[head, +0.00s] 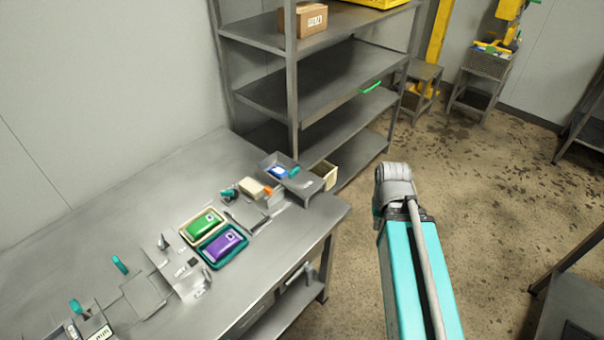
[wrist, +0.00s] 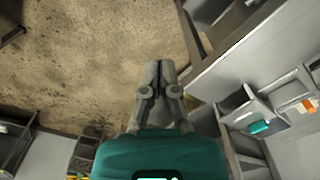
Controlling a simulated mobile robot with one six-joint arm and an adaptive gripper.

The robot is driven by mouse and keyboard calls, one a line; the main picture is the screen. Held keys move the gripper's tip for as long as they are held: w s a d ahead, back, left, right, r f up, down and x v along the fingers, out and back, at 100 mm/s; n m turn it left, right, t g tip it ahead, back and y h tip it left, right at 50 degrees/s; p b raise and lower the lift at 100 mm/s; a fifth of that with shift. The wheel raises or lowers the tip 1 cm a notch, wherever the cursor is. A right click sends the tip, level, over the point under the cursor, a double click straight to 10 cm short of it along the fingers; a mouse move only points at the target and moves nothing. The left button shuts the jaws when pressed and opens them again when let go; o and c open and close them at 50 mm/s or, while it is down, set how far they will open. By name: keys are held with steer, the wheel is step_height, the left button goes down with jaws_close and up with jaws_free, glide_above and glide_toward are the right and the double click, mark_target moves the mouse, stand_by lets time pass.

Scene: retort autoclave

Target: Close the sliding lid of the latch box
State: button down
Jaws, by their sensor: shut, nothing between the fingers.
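The latch box, a small grey box (head: 266,165), stands at the right end of the metal table. Its top is partly open, and a blue item (head: 279,172) shows inside. A flat grey plate (head: 304,184), which looks like the sliding lid, lies toward the table edge with a teal tab (head: 294,172) beside it. In the wrist view the grey box (wrist: 238,112) is at the right, with the teal tab (wrist: 259,127). My gripper (wrist: 153,66) is shut and empty, over the floor and apart from the box. Its fingers do not show in the head view.
The table (head: 95,205) also carries a green pack (head: 205,222), a purple pack (head: 222,245) and several small fixtures. A grey shelf rack (head: 310,85) stands behind its right end, with a cream open box (head: 326,174) near the corner. The floor right of the table is open.

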steer(key=shift+w, duration=0.1)
steer(key=w+a+m+t+y+b, duration=0.2)
steer(key=w+a+m, duration=0.5)
steer(key=m, duration=0.5)
steer(key=w+a+m+t+y+b, duration=0.3)
steer(key=w+a+m+y, duration=0.2)
steer(key=w+a+m, duration=0.3)
steer(key=shift+w+m, duration=1.85)
steer(key=shift+m, duration=0.95)
steer(key=shift+r, duration=0.1)
steer(key=shift+t, duration=0.3)
